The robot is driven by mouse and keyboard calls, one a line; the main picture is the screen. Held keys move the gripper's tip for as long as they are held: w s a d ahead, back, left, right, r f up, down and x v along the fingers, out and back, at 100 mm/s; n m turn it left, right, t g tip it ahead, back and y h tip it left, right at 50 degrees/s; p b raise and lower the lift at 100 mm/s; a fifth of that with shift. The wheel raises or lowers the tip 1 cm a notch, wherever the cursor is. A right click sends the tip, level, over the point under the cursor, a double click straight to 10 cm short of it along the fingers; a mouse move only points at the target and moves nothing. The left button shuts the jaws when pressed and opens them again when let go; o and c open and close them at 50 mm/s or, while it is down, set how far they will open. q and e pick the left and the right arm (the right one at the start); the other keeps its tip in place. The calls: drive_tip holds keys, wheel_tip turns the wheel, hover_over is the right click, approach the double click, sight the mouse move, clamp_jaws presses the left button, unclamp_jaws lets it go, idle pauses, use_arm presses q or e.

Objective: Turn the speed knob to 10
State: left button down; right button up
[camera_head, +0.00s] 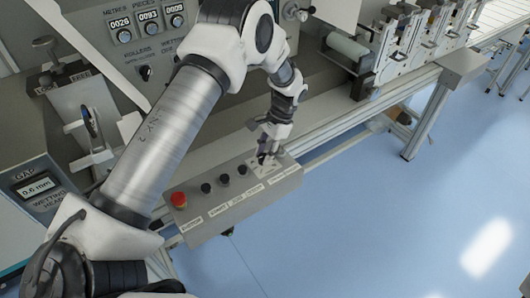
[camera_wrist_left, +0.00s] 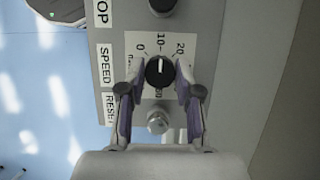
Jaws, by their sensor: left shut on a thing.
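The speed knob (camera_wrist_left: 158,75) is a round black knob on a white dial plate (camera_wrist_left: 140,43) in the left wrist view. Its white pointer line points up toward the 10 mark, between 0 at left and 20 at right. My left gripper (camera_wrist_left: 159,88) is shut on the knob, one purple-padded finger on each side. In the head view my left gripper (camera_head: 267,153) reaches down to the right end of the grey control box (camera_head: 230,221), hiding the knob. My right gripper is in neither view.
The box also carries a red button (camera_head: 179,199) and several black buttons (camera_head: 206,187). In the left wrist view a silver button (camera_wrist_left: 157,122) sits just below the knob, between the fingers. A machine rail (camera_head: 340,120) runs behind the box. Blue floor (camera_head: 350,220) is clear at right.

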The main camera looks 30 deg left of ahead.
use_arm(q)
drive_tip(key=shift+s+f, duration=0.15)
drive_tip(key=shift+s, duration=0.05)
drive_tip(key=c, duration=0.8)
unclamp_jaws()
drive_tip(key=shift+w, duration=0.1)
drive_tip(key=v, duration=1.2)
